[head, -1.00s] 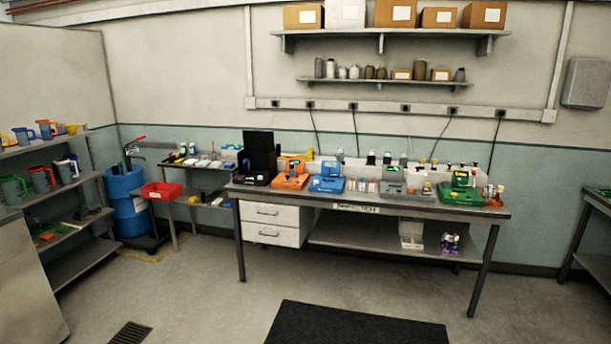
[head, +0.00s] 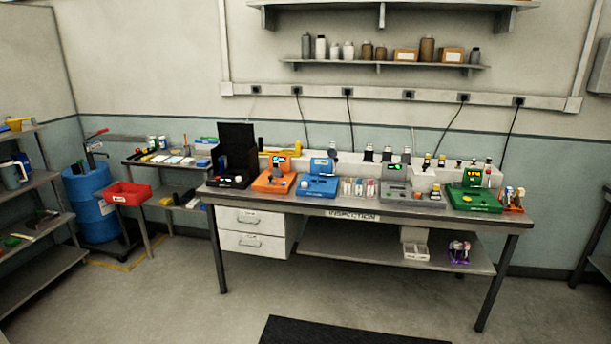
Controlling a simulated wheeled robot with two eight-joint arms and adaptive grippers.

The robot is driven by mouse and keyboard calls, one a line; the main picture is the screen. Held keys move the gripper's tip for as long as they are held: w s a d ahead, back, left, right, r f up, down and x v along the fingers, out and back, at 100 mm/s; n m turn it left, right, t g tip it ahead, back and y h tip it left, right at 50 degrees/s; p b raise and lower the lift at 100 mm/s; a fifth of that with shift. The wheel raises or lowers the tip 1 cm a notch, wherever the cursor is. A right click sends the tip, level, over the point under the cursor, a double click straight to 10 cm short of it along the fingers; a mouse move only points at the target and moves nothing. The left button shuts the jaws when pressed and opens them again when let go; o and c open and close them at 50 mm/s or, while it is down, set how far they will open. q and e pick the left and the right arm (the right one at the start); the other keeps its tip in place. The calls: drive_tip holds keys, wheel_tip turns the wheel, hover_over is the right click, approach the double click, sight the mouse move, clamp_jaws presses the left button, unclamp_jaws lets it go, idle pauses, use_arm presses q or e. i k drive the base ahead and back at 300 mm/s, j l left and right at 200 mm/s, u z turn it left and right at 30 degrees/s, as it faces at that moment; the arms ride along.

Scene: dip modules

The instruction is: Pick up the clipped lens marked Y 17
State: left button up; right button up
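The clipped lens marked Y 17 cannot be made out; markings on the small items are too small to read. The inspection bench (head: 345,215) stands ahead. On it, from left to right, are a black device (head: 236,155), an orange device (head: 276,176), a blue device (head: 319,180), a rack of small pale pieces (head: 357,188), a grey device (head: 397,186) and a green device (head: 472,190). Several small black-topped items stand along the bench's back. Neither of my grippers shows in the head view.
A side table (head: 180,162) with small items, a red bin (head: 127,193) and a blue drum (head: 95,205) stand left. Shelving (head: 35,185) is at far left. A white box (head: 416,250) and a purple item (head: 458,251) sit on the bench's lower shelf. The floor before the bench is clear, with a black mat (head: 340,331).

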sight(276, 171)
drive_tip(key=i, duration=2.4)
drive_tip(key=i+z, duration=0.1)
drive_tip(key=i, duration=0.8)
drive_tip(key=i+j+z, duration=0.1)
drive_tip(key=i, duration=0.8)
drive_tip(key=j, duration=0.1)
